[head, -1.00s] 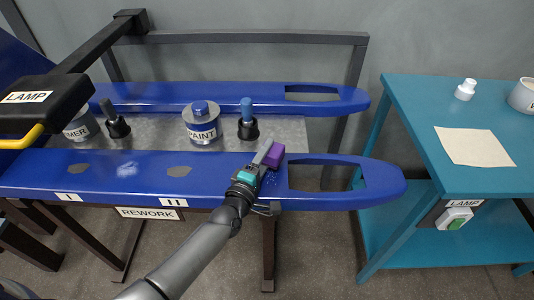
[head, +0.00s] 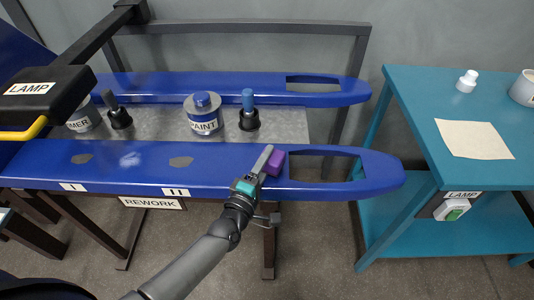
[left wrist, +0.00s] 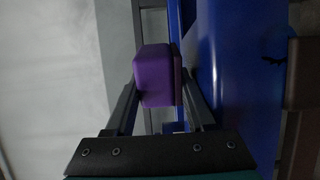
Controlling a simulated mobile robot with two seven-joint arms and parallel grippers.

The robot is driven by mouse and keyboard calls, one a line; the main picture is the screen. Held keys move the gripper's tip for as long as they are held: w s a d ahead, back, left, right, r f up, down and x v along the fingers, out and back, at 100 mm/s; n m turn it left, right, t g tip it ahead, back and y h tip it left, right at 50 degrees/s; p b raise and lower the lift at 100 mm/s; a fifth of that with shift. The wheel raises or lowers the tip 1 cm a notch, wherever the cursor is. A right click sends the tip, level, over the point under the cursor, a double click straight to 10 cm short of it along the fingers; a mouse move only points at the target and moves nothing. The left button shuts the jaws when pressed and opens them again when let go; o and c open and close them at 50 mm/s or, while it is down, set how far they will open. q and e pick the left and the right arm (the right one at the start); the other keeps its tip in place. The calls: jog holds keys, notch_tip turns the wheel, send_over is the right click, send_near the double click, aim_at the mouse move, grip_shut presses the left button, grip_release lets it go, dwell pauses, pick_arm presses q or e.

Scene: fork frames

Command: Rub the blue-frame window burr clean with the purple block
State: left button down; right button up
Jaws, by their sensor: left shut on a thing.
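The near blue frame (head: 225,176) lies across the stand, with a long window opening (head: 325,168) near its right end. My left gripper (head: 266,160) is shut on the purple block (head: 275,164) at the left end of this window. The block also shows between the fingers in the left wrist view (left wrist: 153,75), close beside the blue surface (left wrist: 235,75). I cannot tell whether it touches the frame. A small dark jagged mark (left wrist: 273,60) shows on the blue in the wrist view; I cannot tell whether it is the burr. My right gripper is out of view.
A second blue frame (head: 240,91) lies behind. A paint can (head: 203,118) and brush pots (head: 248,122) stand on the grey shelf between. A lamp head (head: 45,100) overhangs the left. A teal table (head: 420,100) with a paper sheet (head: 473,139) stands right, beyond a gap.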

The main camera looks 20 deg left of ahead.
pick_arm(q)
jog(key=shift+s, duration=0.1)
dwell(0.7)
jog(key=shift+s+d, duration=0.15)
jog(key=shift+s, duration=0.2)
jog(key=shift+w, duration=0.1)
jog(key=shift+w+a+f+b, duration=0.1)
jog(key=shift+w+a+b, duration=0.05)
jog(key=shift+w, duration=0.25)
jog(key=shift+w+a+f+b, duration=0.1)
jog(key=shift+w+b, duration=0.05)
jog(key=shift+w, duration=0.2)
jog(key=shift+s, duration=0.15)
jog(key=shift+s+d+p, duration=0.2)
jog(key=shift+s+p, duration=0.2)
jog(key=shift+s, duration=0.3)
jog(key=shift+w+r, duration=0.1)
jog(key=shift+w, duration=0.05)
